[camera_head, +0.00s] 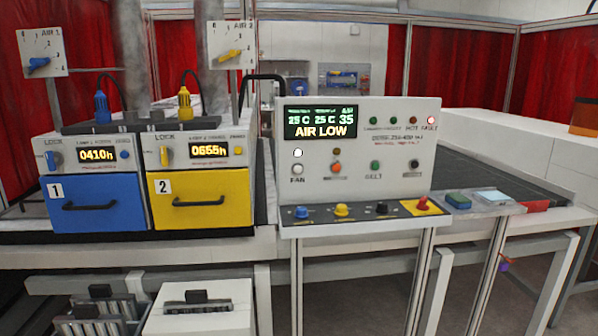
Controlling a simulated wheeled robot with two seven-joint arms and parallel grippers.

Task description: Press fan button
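The fan button (297,168) is a small round white button above the "FAN" label, at the left of the white control panel (400,145). A white round lamp (297,153) sits just above it and looks bright. The panel's display (321,122) reads "AIR LOW" with 25 C, 25 C and 35. A red lamp (431,120) by "FAULT" looks lit. Neither of my grippers is in view, and nothing covers the fan button.
An orange button (336,167), a green belt button and a dark button share the panel's row. Blue (97,218) and yellow (203,213) drawer units stand left. Space before the panel is clear.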

